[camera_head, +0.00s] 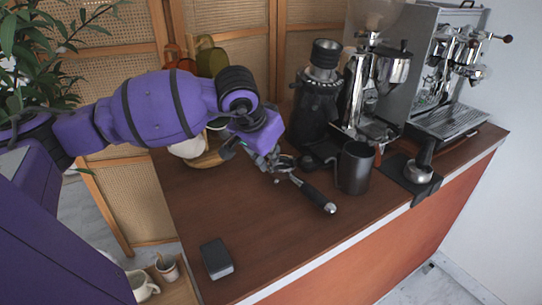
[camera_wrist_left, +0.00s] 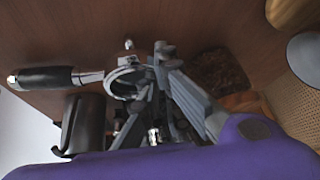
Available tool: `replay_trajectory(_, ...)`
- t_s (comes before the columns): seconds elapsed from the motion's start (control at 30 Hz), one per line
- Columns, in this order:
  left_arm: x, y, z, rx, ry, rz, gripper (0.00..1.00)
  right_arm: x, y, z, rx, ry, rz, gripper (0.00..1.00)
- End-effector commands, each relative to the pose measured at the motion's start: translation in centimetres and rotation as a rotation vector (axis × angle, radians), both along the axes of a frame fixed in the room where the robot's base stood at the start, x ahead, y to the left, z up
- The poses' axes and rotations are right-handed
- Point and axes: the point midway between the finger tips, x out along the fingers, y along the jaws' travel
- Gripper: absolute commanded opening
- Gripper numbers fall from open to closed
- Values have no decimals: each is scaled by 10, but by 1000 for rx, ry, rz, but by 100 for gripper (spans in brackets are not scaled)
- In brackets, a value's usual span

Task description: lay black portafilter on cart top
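The black portafilter (camera_head: 316,196) has a black handle with a silver end cap and a metal head. Its handle points toward the front right over the brown cart top (camera_head: 260,235). My left gripper (camera_head: 279,167) is at the metal head, its fingers close together and seemingly shut on the rim. In the left wrist view the portafilter (camera_wrist_left: 62,77) extends left from the gripper (camera_wrist_left: 162,62), its ring beside the fingers. I cannot tell whether the portafilter touches the cart top. My right gripper is not in view.
A dark pitcher (camera_head: 356,168) stands just right of the portafilter. Behind are a grinder (camera_head: 318,105) and espresso machine (camera_head: 445,85). A black mat (camera_head: 398,168) lies at the right. A small dark box (camera_head: 216,258) lies front left; the front middle is clear.

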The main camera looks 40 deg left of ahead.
Motion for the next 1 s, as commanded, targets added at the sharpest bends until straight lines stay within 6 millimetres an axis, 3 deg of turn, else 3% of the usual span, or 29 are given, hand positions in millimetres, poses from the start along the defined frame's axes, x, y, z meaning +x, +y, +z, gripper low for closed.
replay_trajectory(0.43,0,-1,-1,8,-3,6,0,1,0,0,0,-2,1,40)
replay_trajectory(0.63,0,0,-2,9,-1,6,27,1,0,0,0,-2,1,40)
replay_trajectory(1.0,-3,0,-1,11,3,7,27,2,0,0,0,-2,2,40)
